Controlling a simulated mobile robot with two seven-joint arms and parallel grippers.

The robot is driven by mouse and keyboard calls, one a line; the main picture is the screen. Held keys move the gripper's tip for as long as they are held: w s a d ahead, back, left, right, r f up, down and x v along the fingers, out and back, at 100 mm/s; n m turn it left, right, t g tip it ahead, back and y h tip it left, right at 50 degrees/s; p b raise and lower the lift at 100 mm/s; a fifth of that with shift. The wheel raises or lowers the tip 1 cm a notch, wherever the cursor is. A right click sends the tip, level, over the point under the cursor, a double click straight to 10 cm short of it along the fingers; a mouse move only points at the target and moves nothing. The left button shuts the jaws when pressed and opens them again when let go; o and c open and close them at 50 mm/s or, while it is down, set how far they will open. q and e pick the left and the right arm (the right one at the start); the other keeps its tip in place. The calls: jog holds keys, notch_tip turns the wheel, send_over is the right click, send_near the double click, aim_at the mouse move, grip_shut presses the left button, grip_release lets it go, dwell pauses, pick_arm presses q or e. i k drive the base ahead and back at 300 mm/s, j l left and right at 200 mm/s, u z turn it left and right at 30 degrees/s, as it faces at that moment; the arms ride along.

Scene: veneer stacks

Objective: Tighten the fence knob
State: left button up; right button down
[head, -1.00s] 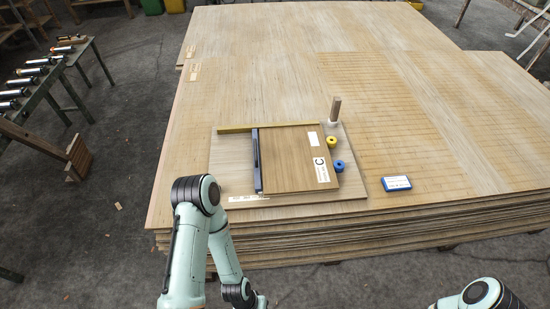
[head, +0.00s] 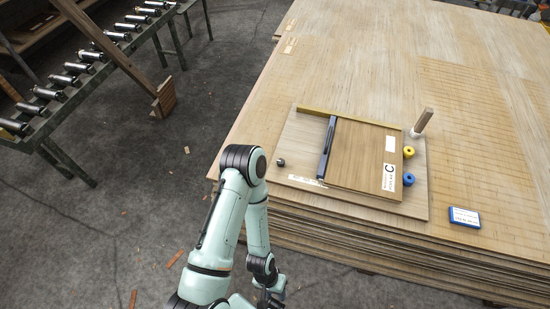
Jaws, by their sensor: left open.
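A small dark knob (head: 281,161) sits near the left edge of a flat board (head: 303,130) on the veneer stack. A dark blue-grey fence bar (head: 327,147) lies on the board to the right of the knob, along the left edge of a brown panel (head: 361,158) marked C. My left gripper (head: 270,300) is at the bottom edge of the head view, partly cut off, open, below and in front of the stack edge and apart from the knob. My right gripper is not in view.
A yellow strip (head: 350,117) runs behind the panel. A roller conveyor (head: 85,62) stands left.

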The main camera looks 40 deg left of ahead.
aim_at(281, 163)
jog(key=j+u, duration=0.1)
jog(key=u, duration=1.15)
